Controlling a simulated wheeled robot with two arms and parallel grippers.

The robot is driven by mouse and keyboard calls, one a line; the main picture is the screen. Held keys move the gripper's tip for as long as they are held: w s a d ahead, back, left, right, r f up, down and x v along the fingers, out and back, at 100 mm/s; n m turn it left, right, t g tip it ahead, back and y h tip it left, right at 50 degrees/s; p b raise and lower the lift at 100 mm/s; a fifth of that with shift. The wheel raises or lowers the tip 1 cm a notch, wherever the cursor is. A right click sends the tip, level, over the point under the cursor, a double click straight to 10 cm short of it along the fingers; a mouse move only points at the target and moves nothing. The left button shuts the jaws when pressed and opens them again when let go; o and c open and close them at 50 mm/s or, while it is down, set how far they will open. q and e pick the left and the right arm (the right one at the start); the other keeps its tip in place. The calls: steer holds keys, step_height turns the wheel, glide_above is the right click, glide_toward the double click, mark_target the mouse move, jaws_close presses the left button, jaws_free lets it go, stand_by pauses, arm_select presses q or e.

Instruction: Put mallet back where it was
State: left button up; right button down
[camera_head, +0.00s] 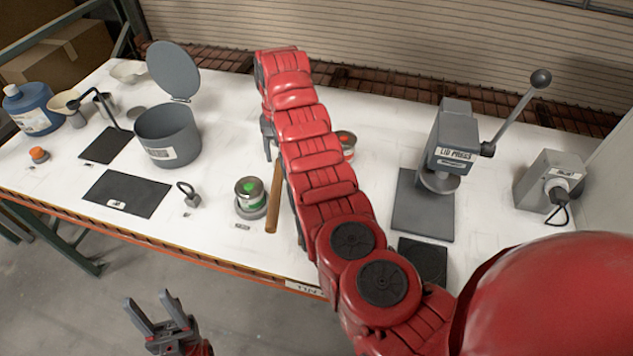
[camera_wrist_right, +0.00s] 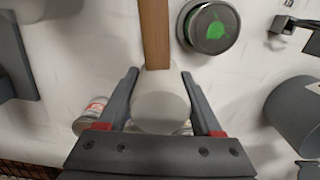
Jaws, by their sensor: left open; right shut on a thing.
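The mallet's brown wooden handle (camera_head: 274,198) shows in the head view beside my right arm, pointing toward the table's front edge. Its head is hidden there by the arm. In the right wrist view the pale grey mallet head (camera_wrist_right: 160,102) sits between the fingers of my right gripper (camera_wrist_right: 159,78), with the handle (camera_wrist_right: 155,35) running up out of the picture. My right gripper is shut on the mallet, over the white table. I cannot tell whether the mallet touches the table. My left gripper (camera_head: 158,312) is open and empty, in front of the table and low in the picture.
A can with a green top (camera_head: 250,190) stands just left of the handle. An orange-topped can (camera_head: 346,142) is partly behind my arm. The lid press (camera_head: 452,150) stands right, a grey lidded pot (camera_head: 167,135) left. Black mats (camera_head: 126,192) lie at left.

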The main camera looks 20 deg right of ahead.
steer(key=s+d+f+m, duration=0.1)
steer(key=s+d+m, duration=0.15)
steer(key=d, duration=0.95)
steer(key=f, duration=0.5)
steer(key=shift+w+d+f, duration=0.2)
steer(key=shift+d, duration=0.2)
steer(key=shift+f, duration=0.25)
steer(key=shift+a+f+p, duration=0.1)
steer(key=shift+f+p, duration=0.55)
step_height(320, 180, down, 2)
steer(key=shift+f+p, duration=0.1)
steer(key=shift+p, duration=0.35)
steer(key=shift+w+f, duration=0.1)
steer(key=shift+f, duration=0.35)
